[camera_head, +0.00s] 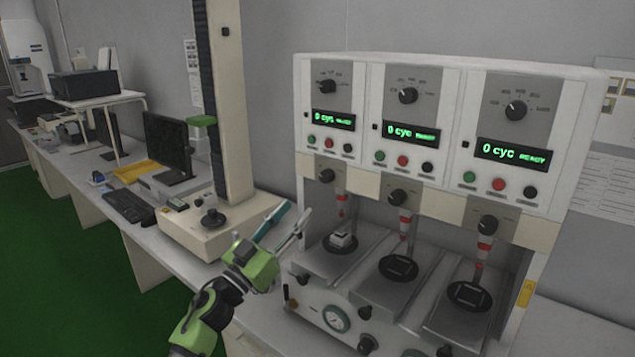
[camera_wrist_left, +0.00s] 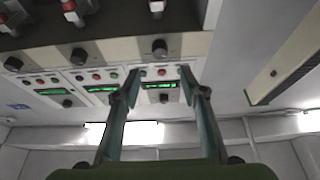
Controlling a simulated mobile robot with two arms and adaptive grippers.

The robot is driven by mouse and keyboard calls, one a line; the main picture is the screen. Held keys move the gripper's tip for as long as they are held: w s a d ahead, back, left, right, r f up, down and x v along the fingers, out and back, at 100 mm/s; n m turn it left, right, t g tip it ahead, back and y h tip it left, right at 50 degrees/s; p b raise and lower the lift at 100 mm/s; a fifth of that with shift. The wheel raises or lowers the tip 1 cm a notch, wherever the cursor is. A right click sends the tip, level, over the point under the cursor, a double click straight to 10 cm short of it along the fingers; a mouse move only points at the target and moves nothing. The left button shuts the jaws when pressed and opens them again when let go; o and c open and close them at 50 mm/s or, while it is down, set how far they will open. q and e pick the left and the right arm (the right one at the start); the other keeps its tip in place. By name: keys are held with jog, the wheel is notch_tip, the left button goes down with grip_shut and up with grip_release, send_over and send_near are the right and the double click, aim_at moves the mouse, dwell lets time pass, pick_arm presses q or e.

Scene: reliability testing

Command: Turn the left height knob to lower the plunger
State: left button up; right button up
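The left height knob (camera_head: 326,176) is a black round knob on the beige strip below the left display. The upside-down left wrist view shows the same knob (camera_wrist_left: 160,48) ahead, near the gap between the two spread fingertips (camera_wrist_left: 160,71). My right gripper is not in view.
Two more stations with height knobs (camera_head: 397,197) and (camera_head: 487,224) stand to the right. A beige column instrument (camera_head: 230,110) rises behind my left arm. A pressure gauge (camera_head: 336,318) sits low on the front. A monitor (camera_head: 167,142) and keyboard stand on the bench at left.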

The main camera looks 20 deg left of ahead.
aim_at(323, 180)
pick_arm(q)
jog(key=p+x, duration=0.1)
jog(key=x, duration=1)
jog(key=shift+w+f, duration=0.1)
jog(key=shift+w, duration=0.05)
jog(key=c, duration=1.1)
